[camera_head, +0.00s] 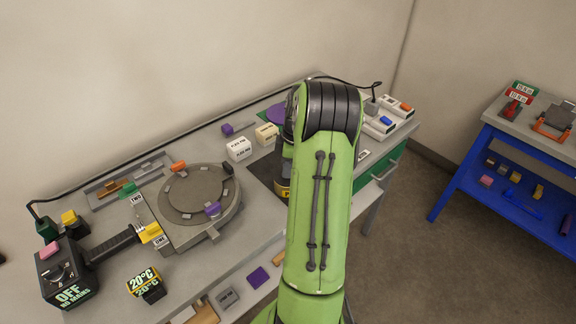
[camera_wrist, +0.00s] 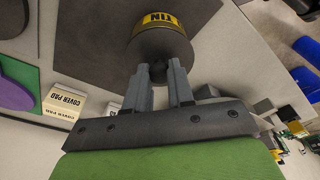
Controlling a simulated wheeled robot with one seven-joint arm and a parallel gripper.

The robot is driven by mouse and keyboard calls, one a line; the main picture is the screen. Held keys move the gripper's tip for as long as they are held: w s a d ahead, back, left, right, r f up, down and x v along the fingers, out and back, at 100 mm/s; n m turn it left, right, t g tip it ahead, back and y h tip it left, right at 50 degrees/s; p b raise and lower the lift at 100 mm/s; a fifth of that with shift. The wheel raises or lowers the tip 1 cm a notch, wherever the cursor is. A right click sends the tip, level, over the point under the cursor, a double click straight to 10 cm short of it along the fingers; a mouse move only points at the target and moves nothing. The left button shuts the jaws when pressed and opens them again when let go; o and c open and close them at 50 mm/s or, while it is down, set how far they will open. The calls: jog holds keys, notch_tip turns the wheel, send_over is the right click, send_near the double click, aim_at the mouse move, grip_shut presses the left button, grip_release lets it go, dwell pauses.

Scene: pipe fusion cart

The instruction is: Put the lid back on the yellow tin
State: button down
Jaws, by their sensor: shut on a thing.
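My gripper (camera_wrist: 159,76) is shut on the small dark knob of the round dark grey lid (camera_wrist: 158,47) in the wrist view. The tin (camera_wrist: 163,19), with a yellow band reading TIN, shows right behind the lid and in line with it. The lid hides the tin's mouth, so I cannot tell whether it is seated or slightly above. In the head view the tin (camera_head: 282,186) is mostly hidden behind my green arm, on a dark mat. My gripper and the lid are hidden there.
White cover pad blocks (camera_head: 238,149) stand left of the tin, with a purple disc (camera_head: 276,113) behind. A round grey plate fixture (camera_head: 195,190) fills the left of the bench. White boxes with coloured switches (camera_head: 381,121) stand right. A blue cart (camera_head: 500,190) stands apart at right.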

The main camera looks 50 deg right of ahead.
jog(key=shift+c, duration=2.1)
grip_release()
jog(key=shift+r, duration=0.1)
jog(key=shift+r+p, duration=0.6)
jog(key=shift+r, duration=0.05)
jog(key=shift+r+p, duration=2.25)
jog(key=shift+r, duration=0.55)
jog(key=shift+c, duration=0.4)
grip_shut()
